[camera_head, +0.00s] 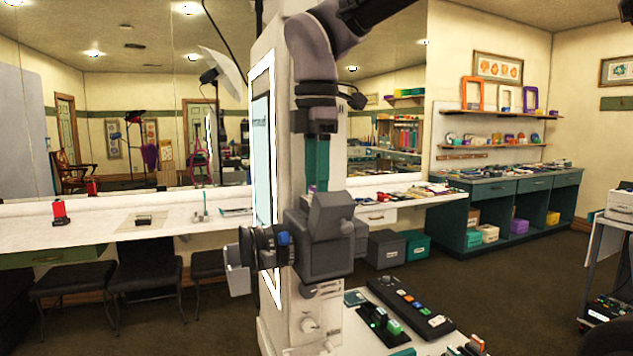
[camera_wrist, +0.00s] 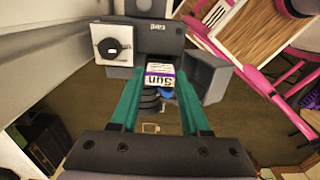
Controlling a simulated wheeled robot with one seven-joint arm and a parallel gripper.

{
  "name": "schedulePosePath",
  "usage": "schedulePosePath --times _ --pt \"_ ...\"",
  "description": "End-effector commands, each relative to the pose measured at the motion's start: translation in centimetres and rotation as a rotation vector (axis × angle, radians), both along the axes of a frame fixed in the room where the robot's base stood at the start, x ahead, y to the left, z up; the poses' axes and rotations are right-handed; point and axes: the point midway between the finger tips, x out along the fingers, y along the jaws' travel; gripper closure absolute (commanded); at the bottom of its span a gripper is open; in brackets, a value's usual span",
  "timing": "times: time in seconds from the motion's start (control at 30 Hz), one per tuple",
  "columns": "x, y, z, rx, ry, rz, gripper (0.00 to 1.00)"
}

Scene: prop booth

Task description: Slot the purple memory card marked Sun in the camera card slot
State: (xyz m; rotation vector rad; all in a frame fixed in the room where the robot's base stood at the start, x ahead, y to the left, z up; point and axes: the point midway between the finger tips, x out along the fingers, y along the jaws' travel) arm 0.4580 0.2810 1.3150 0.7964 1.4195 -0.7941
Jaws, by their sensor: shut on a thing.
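A white card with a purple band marked "Sun" (camera_wrist: 159,79) is between the teal fingertips of my gripper (camera_wrist: 161,70) in the wrist view. My gripper (camera_head: 317,182) also shows in the head view, pointing down just above the dark grey camera (camera_head: 325,240). I do not make out the card in the head view. The camera's body (camera_wrist: 150,38) shows in the wrist view with a "Card" label (camera_wrist: 143,28) beyond the card. The card is close to the camera; I cannot tell whether they touch. The slot opening is not clearly visible.
A white column with a lit panel (camera_head: 262,170) stands right behind the camera. A console with coloured buttons (camera_head: 410,305) and a dark holder with green pieces (camera_head: 383,325) are below right. A white counter (camera_head: 165,220) runs along the mirrored wall at left.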

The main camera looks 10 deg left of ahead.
Motion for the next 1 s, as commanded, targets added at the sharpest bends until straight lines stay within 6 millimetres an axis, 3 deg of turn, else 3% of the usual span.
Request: schedulePosePath --times 0.5,1.0 --pt "0.0 0.0 -1.5 0.000 0.000 0.000 1.00" --pt "0.0 0.0 -1.6 0.000 0.000 0.000 1.00"
